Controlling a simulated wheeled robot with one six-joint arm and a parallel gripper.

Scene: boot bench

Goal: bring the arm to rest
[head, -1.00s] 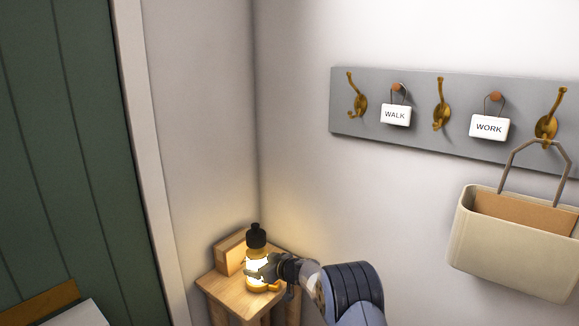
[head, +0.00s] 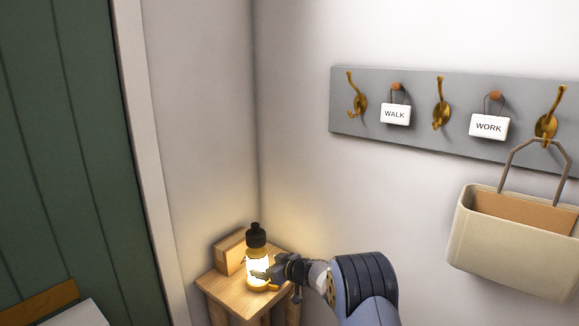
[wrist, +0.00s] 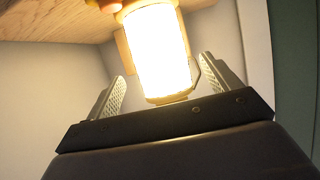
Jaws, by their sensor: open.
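My gripper (head: 266,274) is beside the lit lantern (head: 257,265), on its right side, in the head view. In the wrist view my gripper (wrist: 163,97) is open, with one finger to each side of the lantern (wrist: 157,52) and a gap on both sides. The lantern has a black top and a glowing body. It stands upright on a small wooden corner table (head: 230,290). My arm reaches in from the lower right. The gripper's fingers are partly hidden by the glare in the head view.
A wooden block (head: 229,251) stands behind the lantern. A grey rail (head: 420,117) with brass hooks, a WALK tag (head: 395,114) and a WORK tag (head: 489,127) is on the wall. A cream bag (head: 510,244) hangs at the right. The wall space between is clear.

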